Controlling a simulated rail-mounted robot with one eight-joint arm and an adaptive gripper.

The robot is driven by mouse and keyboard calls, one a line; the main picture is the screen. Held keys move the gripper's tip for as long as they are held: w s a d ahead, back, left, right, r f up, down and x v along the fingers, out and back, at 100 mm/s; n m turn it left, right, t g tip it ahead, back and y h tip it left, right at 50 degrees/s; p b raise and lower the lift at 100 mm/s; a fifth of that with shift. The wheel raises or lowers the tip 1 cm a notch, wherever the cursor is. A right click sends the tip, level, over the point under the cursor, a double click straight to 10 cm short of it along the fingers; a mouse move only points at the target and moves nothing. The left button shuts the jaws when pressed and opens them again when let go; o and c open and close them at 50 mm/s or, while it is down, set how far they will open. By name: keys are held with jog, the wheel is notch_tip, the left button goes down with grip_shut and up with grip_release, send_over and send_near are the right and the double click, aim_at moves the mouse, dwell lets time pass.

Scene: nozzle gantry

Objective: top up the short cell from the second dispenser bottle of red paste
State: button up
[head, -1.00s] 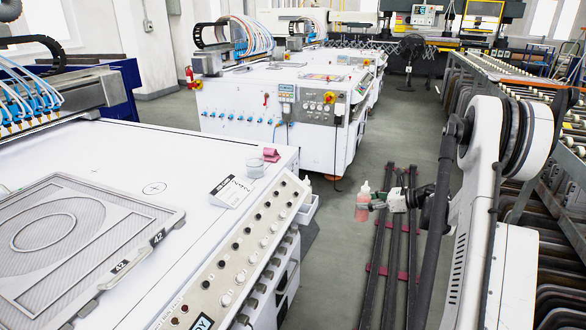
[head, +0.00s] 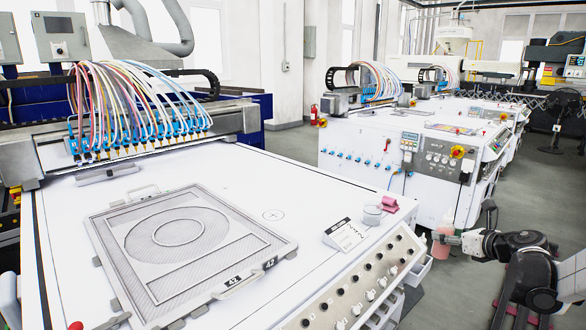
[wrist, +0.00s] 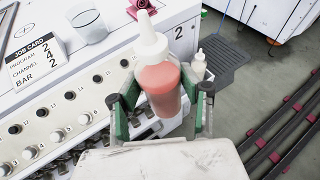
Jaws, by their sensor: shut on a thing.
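My gripper (head: 456,240) is shut on a bottle of pinkish-red paste (wrist: 161,88) with a white cone nozzle. The bottle is upright, between the green-sided fingers (wrist: 165,108) in the wrist view, and also shows in the head view (head: 442,250). It is held off the right end of the white machine's control panel. A second, white-topped bottle (wrist: 199,66) stands behind it by the machine's side; its contents are hard to tell. A mesh-covered frame (head: 190,238) with a ring and tags lies on the machine top. I cannot make out a short cell.
A job card (head: 345,235), a grey-white cup (head: 372,214) and a pink item (head: 389,204) sit near the panel's far end. A row of nozzles with coloured hoses (head: 140,140) spans the machine's back. Knobs (head: 356,306) line the panel. Floor rails lie at right.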

jog(key=s+a+r+m+h, duration=0.1)
jog(key=s+a+r+h, duration=0.1)
jog(key=s+a+r, duration=0.2)
jog(key=s+a+r+m+h, duration=0.1)
jog(key=s+a+r, duration=0.3)
jog(key=a+r, duration=0.6)
jog(key=shift+a+r+m+t+h, duration=0.35)
jog(key=shift+a+m, duration=0.25)
jog(key=shift+a, duration=0.9)
jog(key=shift+o, duration=0.7)
jog(key=shift+c, duration=0.7)
